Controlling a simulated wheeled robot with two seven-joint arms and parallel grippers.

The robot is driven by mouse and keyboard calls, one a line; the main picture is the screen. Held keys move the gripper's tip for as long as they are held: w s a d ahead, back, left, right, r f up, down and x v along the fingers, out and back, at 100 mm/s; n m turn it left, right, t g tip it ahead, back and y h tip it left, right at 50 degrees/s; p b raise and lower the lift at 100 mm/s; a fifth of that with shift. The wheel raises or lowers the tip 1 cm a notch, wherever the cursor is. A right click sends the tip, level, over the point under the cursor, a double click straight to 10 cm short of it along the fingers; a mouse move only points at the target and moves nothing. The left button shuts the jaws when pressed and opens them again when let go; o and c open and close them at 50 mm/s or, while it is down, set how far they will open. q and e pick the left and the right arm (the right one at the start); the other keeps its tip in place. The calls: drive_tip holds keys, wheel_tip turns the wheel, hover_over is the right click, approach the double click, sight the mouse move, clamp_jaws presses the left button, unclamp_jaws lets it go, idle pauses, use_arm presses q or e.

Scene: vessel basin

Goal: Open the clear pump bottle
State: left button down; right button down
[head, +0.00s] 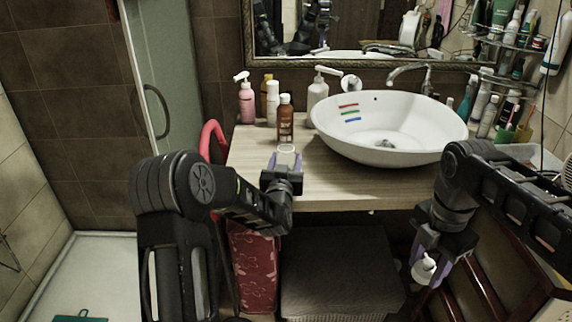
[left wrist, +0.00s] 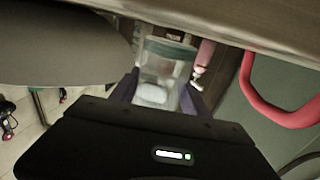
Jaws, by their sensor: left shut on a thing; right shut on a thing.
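The clear bottle (head: 287,153) is at the front edge of the wooden counter, its open-looking top showing above my left gripper (head: 284,170). My left gripper is shut on it; in the left wrist view the clear bottle (left wrist: 168,62) sits between the fingers of the gripper (left wrist: 162,92), with something whitish low inside it. My right gripper (head: 433,266) is low at the right, below counter height, shut on a white pump head (head: 423,269). The pump head is well apart from the bottle. The bottle's lower part is hidden by the left gripper in the head view.
A white basin (head: 340,130) stands on the counter (head: 330,187). Behind the clear bottle are a brown bottle (head: 285,122), a pink pump bottle (head: 246,104) and a white pump bottle (head: 318,92). A red curved chair back (head: 212,135) is at the left. A dark box (head: 345,270) is below.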

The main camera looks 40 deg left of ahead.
use_arm(q)
drive_tip(key=shift+f, duration=0.7)
drive_tip(key=shift+f, duration=0.15)
use_arm(e)
drive_tip(key=shift+f, duration=0.2)
use_arm(q)
drive_tip(key=c, duration=0.6)
unclamp_jaws()
drive_tip(key=shift+o, duration=0.2)
use_arm(e)
drive_tip(key=shift+r, duration=0.15)
